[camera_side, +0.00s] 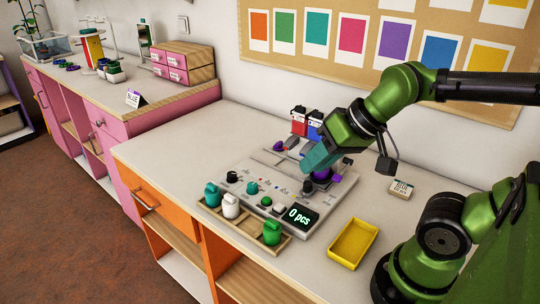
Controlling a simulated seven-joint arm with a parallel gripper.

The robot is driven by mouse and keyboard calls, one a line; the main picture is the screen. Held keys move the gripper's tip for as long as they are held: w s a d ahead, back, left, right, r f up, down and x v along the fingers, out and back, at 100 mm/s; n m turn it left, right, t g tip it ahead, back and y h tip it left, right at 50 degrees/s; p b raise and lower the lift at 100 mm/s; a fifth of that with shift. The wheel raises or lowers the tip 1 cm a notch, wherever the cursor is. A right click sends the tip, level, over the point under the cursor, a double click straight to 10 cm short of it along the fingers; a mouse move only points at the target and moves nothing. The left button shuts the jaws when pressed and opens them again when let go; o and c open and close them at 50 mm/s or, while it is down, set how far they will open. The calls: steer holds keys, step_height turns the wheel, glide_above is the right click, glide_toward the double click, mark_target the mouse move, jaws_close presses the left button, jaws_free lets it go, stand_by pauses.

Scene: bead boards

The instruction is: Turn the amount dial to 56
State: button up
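A grey control panel (328,201) lies on the white bench, with a black display (299,216) reading "0 pcs". My gripper (322,178) is low over the panel's right back part, at a dark, purple-edged part. The gripper and arm cover most of that part, so I cannot tell whether it is the amount dial or whether the fingers touch it. The finger gap is too small to make out. A black knob (232,177) and a teal knob (252,188) show at the panel's left side. Their markings are too small to read.
A wooden tray (285,243) with teal, white and green bottles stands at the panel's front. A yellow tray (354,243) lies right of the panel. Red and blue containers (299,121) stand behind it. A small labelled box (400,189) lies at right. The bench's left part is clear.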

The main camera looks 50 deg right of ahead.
steer(key=o, duration=0.5)
steer(key=w+g, duration=0.1)
steer(key=w, duration=0.2)
steer(key=w+f, duration=0.1)
steer(key=w, duration=0.2)
steer(key=w+f+g, duration=0.1)
steer(key=w, duration=0.2)
steer(key=shift+a+g+h, duration=0.3)
steer(key=shift+a+h, duration=0.1)
steer(key=m+g+h, duration=0.1)
steer(key=m+h, duration=0.4)
steer(key=m, duration=0.2)
glide_above(232, 173)
steer(key=s+a, duration=0.4)
steer(key=a, duration=0.1)
steer(key=shift+f, duration=1.95)
steer(key=x, duration=1.5)
steer(key=shift+s+a+f, duration=0.1)
steer(key=shift+f, duration=0.35)
steer(key=c, duration=1)
